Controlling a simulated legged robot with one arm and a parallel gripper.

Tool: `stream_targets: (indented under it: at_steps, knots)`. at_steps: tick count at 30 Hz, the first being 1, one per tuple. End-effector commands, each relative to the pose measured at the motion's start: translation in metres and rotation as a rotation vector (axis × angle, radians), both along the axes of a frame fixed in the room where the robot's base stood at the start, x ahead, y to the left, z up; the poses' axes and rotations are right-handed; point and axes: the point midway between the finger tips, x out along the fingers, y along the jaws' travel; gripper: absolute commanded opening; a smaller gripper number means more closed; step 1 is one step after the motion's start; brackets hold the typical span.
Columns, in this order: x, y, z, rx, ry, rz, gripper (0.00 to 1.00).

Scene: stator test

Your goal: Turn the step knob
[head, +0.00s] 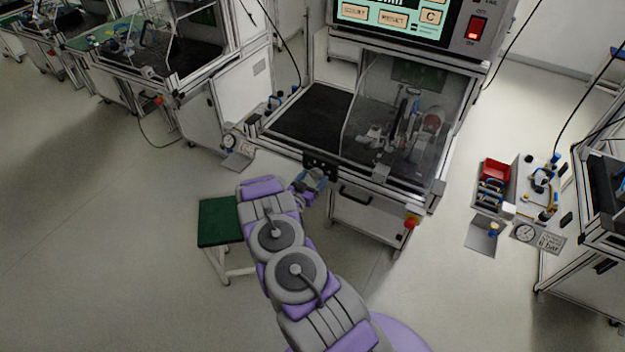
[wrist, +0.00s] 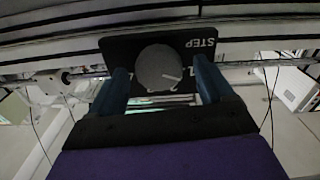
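The step knob (wrist: 158,66) is a round grey dial with a white pointer line, on a black plate (wrist: 112,45) marked STEP. The lettering appears upside down in the wrist view. My gripper (wrist: 161,76) is open, with one blue finger at each side of the knob. A gap shows between each finger and the knob, so it does not look gripped. I cannot tell how far the fingertips reach in depth. In the head view, my gripper (head: 311,182) is just in front of the black plate (head: 321,164) on the machine's front edge; the knob is unclear there.
The machine (head: 335,120) has a clear guard and a control screen (head: 390,18) with a red switch. A red emergency button (head: 411,221) sits at its lower right front. A green-topped stool (head: 218,221) stands left of my arm. Open floor lies at left.

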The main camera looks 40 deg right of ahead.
Motion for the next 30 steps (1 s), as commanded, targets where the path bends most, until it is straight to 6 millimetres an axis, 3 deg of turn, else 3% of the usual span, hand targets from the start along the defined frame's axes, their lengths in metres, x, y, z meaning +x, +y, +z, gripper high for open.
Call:
stream_targets:
  at_steps: [8,13,30]
  knots:
    - [0.0,0.001,0.001,-0.001,-0.001,0.0,0.84]
    - [-0.004,0.014,0.001,0.0,-0.002,0.001,0.84]
    - [-0.048,0.12,0.0,0.0,0.002,0.003,0.84]
